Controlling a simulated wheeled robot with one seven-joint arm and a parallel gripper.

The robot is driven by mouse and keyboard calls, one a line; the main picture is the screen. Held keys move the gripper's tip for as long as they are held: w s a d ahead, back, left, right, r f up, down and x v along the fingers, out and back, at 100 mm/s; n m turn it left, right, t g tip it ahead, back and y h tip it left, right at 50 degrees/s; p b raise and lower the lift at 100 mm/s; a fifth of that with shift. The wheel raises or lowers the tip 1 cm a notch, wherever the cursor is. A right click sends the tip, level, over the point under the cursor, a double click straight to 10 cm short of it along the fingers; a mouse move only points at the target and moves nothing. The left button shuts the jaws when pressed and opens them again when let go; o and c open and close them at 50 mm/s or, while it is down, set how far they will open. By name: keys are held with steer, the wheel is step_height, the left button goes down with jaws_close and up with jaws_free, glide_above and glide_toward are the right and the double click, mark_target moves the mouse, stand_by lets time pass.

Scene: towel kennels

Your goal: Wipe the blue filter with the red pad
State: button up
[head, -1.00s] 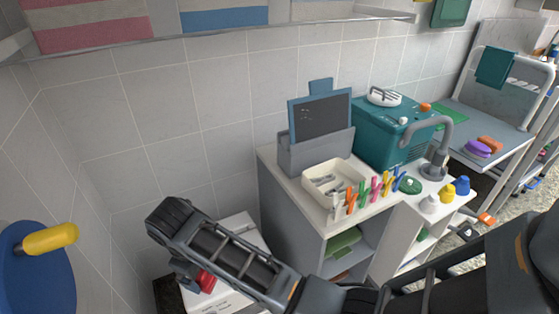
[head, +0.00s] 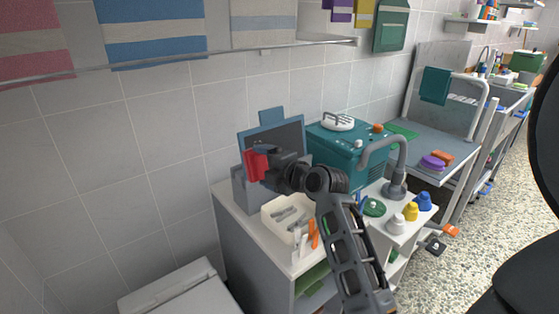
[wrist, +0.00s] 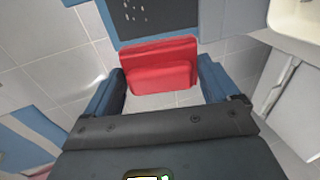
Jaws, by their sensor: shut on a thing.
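The blue filter (head: 285,135) is a blue-framed panel with a dark face and a tab on top. It stands upright in a grey holder (head: 238,188) on the white counter. Part of it is hidden behind my gripper. In the wrist view its frame and speckled dark face (wrist: 155,15) show at the top. My gripper (head: 266,166) is shut on the red pad (head: 255,165), in front of the filter's left part. In the wrist view the red pad (wrist: 160,66) sits between the two fingers. I cannot tell whether the pad touches the filter.
A cream tray (head: 285,222) with grey pieces lies right below my arm. A teal machine (head: 335,150) and a grey tap (head: 385,150) stand to the right. Small coloured bottles (head: 411,210) are at the counter's right. Towels (head: 155,30) hang from a rail above.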

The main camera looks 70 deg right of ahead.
steer(key=s+d+r+h, duration=0.1)
steer(key=s+d+r, duration=0.1)
steer(key=s, duration=0.1)
steer(key=x, duration=0.6)
steer(key=shift+d+m, duration=0.15)
steer(key=shift+m, duration=0.15)
steer(key=shift+b+x, duration=0.35)
steer(key=shift+x, duration=0.5)
stand_by(0.6)
steer(key=s+d+b, duration=0.2)
steer(key=d+b, duration=0.1)
steer(key=shift+d+b, duration=0.25)
steer(key=shift+b, duration=0.05)
steer(key=shift+b, duration=0.3)
